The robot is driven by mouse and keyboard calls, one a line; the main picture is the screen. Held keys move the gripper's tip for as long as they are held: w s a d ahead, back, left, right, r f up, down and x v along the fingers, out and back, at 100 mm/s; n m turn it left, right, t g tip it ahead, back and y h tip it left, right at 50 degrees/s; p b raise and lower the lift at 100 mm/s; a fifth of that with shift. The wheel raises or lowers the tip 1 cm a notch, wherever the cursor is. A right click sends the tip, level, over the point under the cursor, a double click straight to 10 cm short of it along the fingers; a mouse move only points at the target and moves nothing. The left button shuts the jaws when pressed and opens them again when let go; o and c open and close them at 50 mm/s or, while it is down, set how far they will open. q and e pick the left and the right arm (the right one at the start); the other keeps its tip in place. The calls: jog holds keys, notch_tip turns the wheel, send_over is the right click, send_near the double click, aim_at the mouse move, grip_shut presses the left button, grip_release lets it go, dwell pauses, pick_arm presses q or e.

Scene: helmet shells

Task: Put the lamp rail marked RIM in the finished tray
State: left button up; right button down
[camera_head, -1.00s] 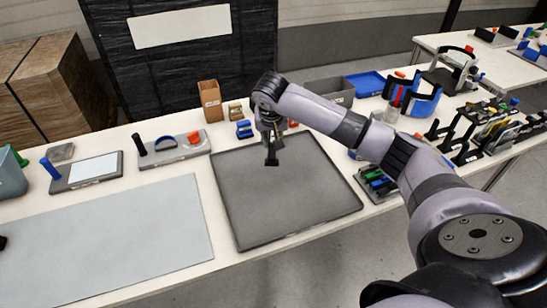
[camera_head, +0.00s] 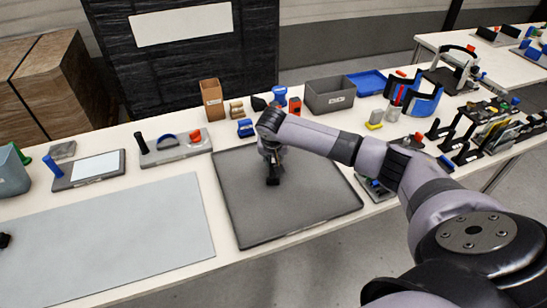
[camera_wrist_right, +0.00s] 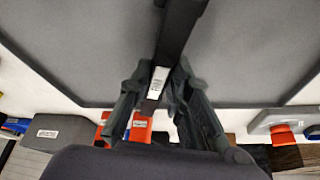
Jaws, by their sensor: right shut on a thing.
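My right gripper (camera_head: 272,163) is shut on a dark bar (camera_head: 273,181), which I take to be the lamp rail. In the wrist view the rail (camera_wrist_right: 178,32) sticks out from between the fingers (camera_wrist_right: 160,95) and carries a white label, too small to read. The rail is over the dark grey tray (camera_head: 235,215), which has a thin raised edge and otherwise looks empty. I cannot read which tray is marked finished. I cannot tell whether the rail touches the tray's surface.
Behind the tray stand a brown box (camera_head: 211,98), a blue part (camera_head: 245,128), a red part (camera_head: 294,106) and a grey bin (camera_head: 330,94). A pale mat (camera_head: 110,240) lies left. Racks of parts (camera_head: 490,130) crowd the right.

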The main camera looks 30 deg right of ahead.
jog(key=c, duration=1.5)
grip_release()
jog(key=shift+f, duration=0.1)
jog(key=v, duration=1.2)
